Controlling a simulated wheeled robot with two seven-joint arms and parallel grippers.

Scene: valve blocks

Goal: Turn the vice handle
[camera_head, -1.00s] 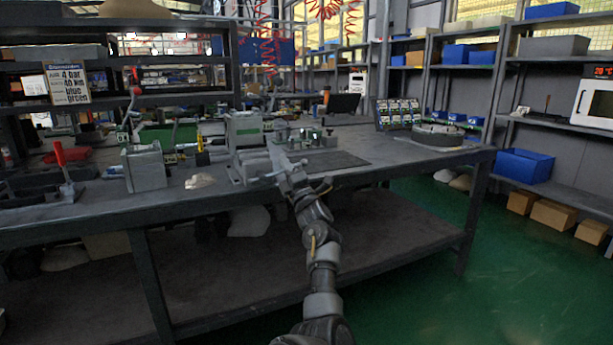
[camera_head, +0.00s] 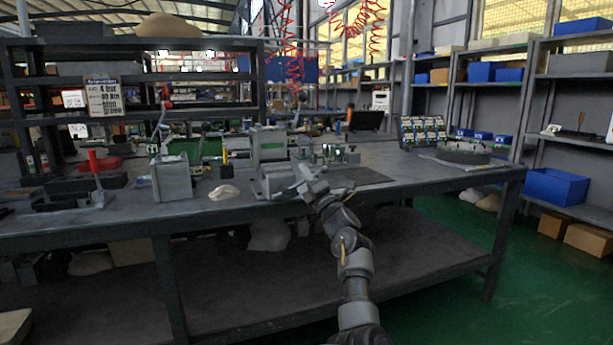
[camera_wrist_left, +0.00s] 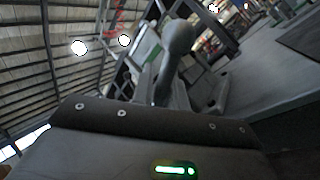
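A grey metal vice (camera_head: 273,181) sits at the front edge of the workbench (camera_head: 420,178). My left gripper (camera_head: 306,180) is at the vice's right front side, close to it or touching; I cannot tell which. The vice handle is too small to make out in the head view. In the left wrist view, a grey rod with a rounded knob (camera_wrist_left: 181,38), apparently the handle, rises behind my dark gripper body (camera_wrist_left: 150,122). The fingertips are not clear, so I cannot tell whether they hold the rod. My right gripper is not in view.
A grey block (camera_head: 172,180) and a small pale lump (camera_head: 224,192) stand left of the vice. A red-handled tool (camera_head: 94,170) is further left. A dark mat (camera_head: 362,175) lies to the right, with a round grey fixture (camera_head: 465,152) beyond.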

